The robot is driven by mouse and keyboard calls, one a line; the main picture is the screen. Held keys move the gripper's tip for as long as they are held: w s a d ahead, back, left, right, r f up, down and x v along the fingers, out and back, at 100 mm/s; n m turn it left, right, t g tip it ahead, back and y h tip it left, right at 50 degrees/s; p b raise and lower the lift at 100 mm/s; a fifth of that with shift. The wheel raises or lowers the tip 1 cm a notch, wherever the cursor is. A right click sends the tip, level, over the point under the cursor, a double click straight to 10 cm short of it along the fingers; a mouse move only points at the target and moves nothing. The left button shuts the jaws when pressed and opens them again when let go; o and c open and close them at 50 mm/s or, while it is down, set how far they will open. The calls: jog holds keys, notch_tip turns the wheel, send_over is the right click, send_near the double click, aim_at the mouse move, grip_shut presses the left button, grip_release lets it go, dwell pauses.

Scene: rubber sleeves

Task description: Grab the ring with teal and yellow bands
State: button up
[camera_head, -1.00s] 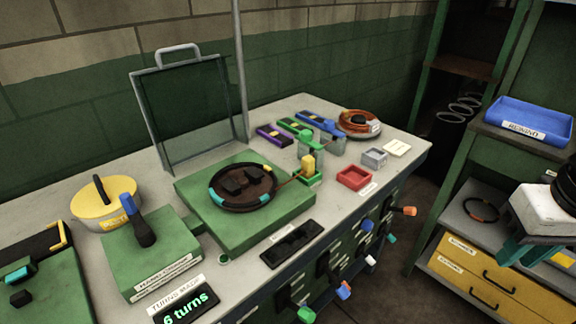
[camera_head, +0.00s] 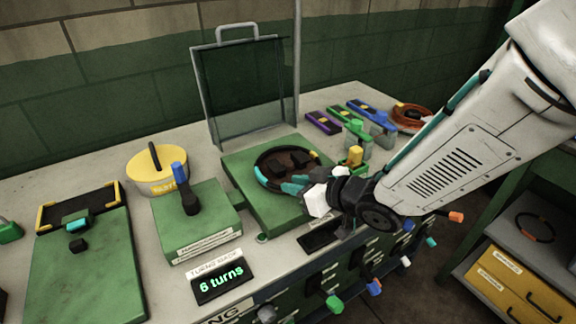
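The dark ring (camera_head: 258,163) with teal and yellow bands lies around a brown disc with dark blocks on the green stand (camera_head: 240,165). A teal band shows at its left front and a yellow band at its back right.
A clear framed guard (camera_head: 245,95) stands raised behind the stand. A green box with a blue-topped lever (camera_head: 183,190) and a yellow round pot (camera_head: 158,170) are to the left. A turns display (camera_head: 222,278) is in front. Another dark ring (camera_head: 535,227) lies on the right shelf.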

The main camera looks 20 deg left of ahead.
aim_at(266, 180)
jog(key=x, duration=0.8)
jog(key=shift+s+a, duration=0.25)
jog(key=shift+s, duration=0.1)
jog(key=shift+r, duration=0.1)
jog(key=shift+c, duration=0.3)
grip_shut()
